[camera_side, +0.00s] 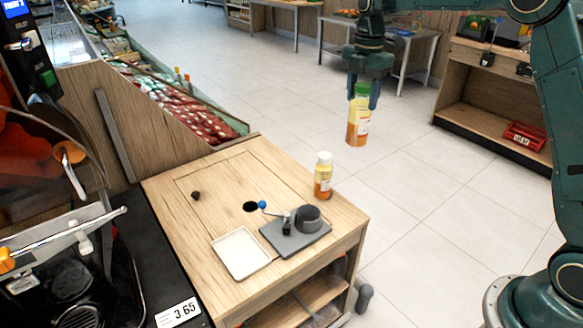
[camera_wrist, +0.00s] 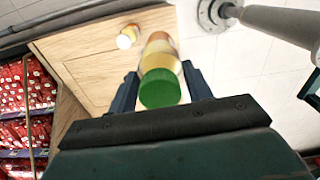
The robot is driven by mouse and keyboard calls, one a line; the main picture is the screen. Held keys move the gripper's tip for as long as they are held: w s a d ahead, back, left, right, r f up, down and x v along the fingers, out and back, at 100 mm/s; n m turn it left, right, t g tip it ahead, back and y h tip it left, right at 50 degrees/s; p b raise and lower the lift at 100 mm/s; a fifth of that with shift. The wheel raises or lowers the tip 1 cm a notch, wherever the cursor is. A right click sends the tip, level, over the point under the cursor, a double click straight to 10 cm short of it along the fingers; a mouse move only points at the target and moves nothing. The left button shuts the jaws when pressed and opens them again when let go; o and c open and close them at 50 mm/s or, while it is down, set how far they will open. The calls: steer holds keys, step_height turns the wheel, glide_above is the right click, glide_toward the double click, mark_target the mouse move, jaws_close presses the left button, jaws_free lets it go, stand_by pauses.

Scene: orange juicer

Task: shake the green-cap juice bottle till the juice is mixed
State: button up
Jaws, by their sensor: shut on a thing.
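The green-cap juice bottle (camera_side: 357,122) hangs upright in my gripper (camera_side: 362,92) in the side view, in the air above and behind the right end of the wooden counter. Its body shows a yellow upper part and an orange lower part, with a pale label. My gripper is shut on the bottle near its green cap. In the wrist view the green cap (camera_wrist: 159,88) sits between the two dark fingers of my gripper (camera_wrist: 160,85), and the body extends away beyond it.
A white-cap juice bottle (camera_side: 323,176) stands on the wooden counter (camera_side: 215,195). A grey capping device (camera_side: 296,232) with a blue-knobbed lever and a white tray (camera_side: 241,252) are nearer the front. The juicer machine is at left. Open floor surrounds the held bottle.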

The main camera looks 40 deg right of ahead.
mark_target(364, 85)
steer(key=shift+r, duration=1.6)
steer(key=shift+f, duration=0.1)
steer(key=shift+f, duration=1.7)
steer(key=shift+r, duration=1.8)
steer(key=shift+f, duration=0.15)
